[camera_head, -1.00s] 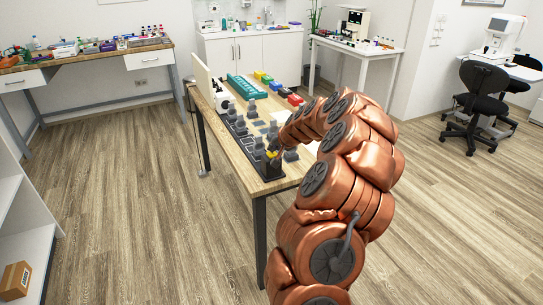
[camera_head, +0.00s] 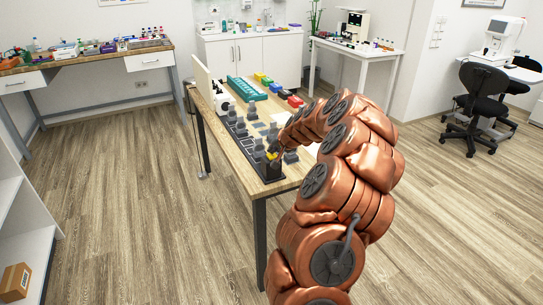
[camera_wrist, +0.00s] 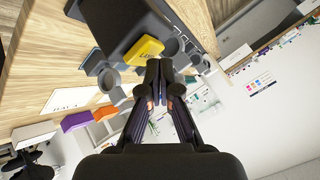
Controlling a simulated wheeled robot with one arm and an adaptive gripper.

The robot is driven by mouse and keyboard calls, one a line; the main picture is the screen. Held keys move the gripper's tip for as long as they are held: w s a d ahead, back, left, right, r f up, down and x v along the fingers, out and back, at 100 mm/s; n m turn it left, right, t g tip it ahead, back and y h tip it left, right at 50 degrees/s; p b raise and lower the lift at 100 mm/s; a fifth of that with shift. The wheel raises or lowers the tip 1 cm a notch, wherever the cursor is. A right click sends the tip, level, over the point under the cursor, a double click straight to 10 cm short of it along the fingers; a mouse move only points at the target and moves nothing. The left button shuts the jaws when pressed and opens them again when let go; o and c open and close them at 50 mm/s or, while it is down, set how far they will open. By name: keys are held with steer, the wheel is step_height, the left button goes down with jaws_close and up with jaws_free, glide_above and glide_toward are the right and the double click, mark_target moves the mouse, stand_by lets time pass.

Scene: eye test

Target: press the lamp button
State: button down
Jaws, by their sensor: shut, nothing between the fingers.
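The lamp button is a yellow block with dark lettering (camera_wrist: 138,50) on a dark box (camera_wrist: 108,22) in the wrist view. In the head view a small bit of yellow (camera_head: 271,156) shows at the near end of the table, beside my arm's tip. My gripper (camera_wrist: 160,66) is shut and empty. Its fingertips are right beside the yellow block in the wrist view; whether they touch it I cannot tell. In the head view my gripper (camera_head: 274,149) is small and partly merges with the dark box.
The wooden table (camera_head: 228,141) carries several grey pieces, a teal rack (camera_head: 246,88) and coloured bins (camera_head: 279,86) farther back. A white bottle (camera_head: 221,101) stands near its left edge. The floor left of the table is clear.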

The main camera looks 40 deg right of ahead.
mark_target(273, 156)
steer(key=shift+f, duration=0.15)
steer(key=shift+f+b, duration=0.35)
steer(key=shift+b, duration=0.1)
steer(key=shift+r, duration=0.5)
stand_by(0.4)
steer(key=shift+r+p, duration=0.8)
steer(key=shift+r, duration=2.2)
